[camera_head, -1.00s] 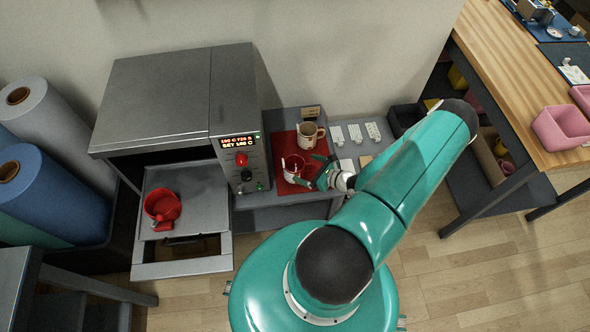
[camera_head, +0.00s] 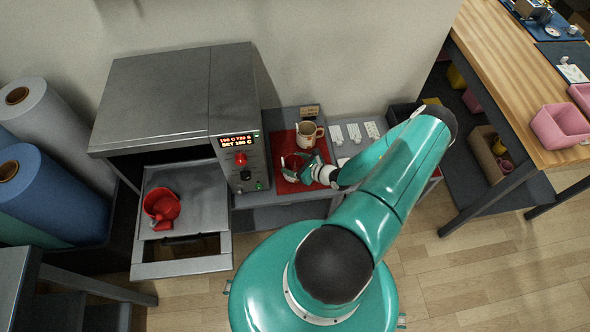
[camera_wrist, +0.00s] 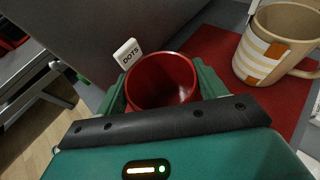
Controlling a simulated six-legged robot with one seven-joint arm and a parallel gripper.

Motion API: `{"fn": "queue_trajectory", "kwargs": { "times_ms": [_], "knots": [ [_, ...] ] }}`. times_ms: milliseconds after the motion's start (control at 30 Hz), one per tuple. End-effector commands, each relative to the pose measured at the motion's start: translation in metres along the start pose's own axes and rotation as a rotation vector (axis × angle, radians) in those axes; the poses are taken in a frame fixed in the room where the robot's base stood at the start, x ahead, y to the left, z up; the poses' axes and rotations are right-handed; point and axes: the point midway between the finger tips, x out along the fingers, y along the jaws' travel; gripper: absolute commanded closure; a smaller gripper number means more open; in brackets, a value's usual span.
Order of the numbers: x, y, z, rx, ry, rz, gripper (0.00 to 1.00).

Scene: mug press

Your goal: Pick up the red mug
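The red mug (camera_head: 291,163) stands on the red mat (camera_head: 283,186) beside the press. In the wrist view the mug (camera_wrist: 161,80) shows its open top and empty inside. My gripper (camera_head: 303,165) is at the mug, reaching in from the right. In the wrist view my gripper's green fingers (camera_wrist: 163,88) are spread wide, one on each side of the mug. I cannot tell whether they touch its wall. The lower part of the mug is hidden behind my gripper's dark front edge.
A cream mug with orange and white patches (camera_head: 307,134) stands behind on the mat. A white DOTS tag (camera_wrist: 128,52) is close by the red mug. The grey press (camera_head: 240,160) stands left, its drawer (camera_head: 200,262) out with a red round piece (camera_head: 162,206).

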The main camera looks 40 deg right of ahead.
Motion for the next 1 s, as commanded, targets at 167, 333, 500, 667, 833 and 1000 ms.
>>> {"fn": "queue_trajectory", "kwargs": {
  "times_ms": [167,333,500,667,833,1000],
  "knots": [
    [0.000,0.000,0.000,0.000,0.000,0.000,0.79],
    [0.000,0.000,0.000,0.000,-0.001,0.000,0.79],
    [-0.001,0.000,0.003,-0.001,-0.001,0.000,0.79],
    [-0.005,-0.001,0.012,-0.002,-0.001,0.000,0.79],
    [-0.011,-0.001,0.027,-0.002,-0.001,0.000,0.79],
    [-0.031,0.010,0.042,-0.001,0.000,0.001,0.79]
  ]
}}
